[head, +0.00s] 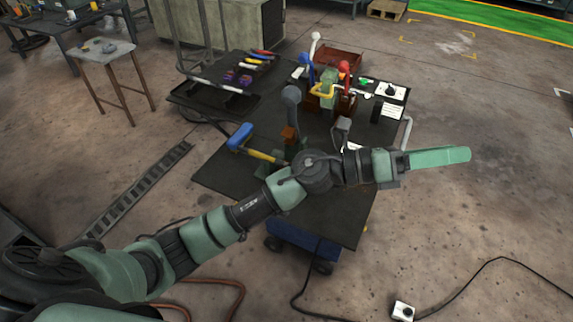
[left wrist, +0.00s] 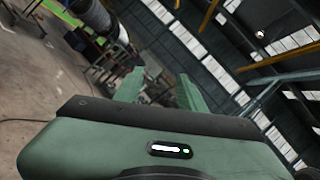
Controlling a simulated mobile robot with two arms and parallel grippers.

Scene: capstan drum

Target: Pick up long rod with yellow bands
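No long rod with clear yellow bands can be made out in either view. A yellow shaft (head: 262,156) with a blue handle (head: 240,136) projects from a fixture on the dark cart (head: 335,217); I cannot tell whether it has bands. My left arm stretches across the cart's front. My left gripper (head: 462,155) is beyond the cart's right side, apart from the objects on it. In the left wrist view, my left gripper (left wrist: 160,84) has its two green fingers spread with nothing between them. My right gripper is not in view.
Several levers stand on the cart, including a red one (head: 344,72) and a grey-knobbed one (head: 291,97). A small table (head: 108,52) stands at the left. A dark slotted strip (head: 140,188) and a cable (head: 460,300) lie on the floor. Floor on the right is mostly clear.

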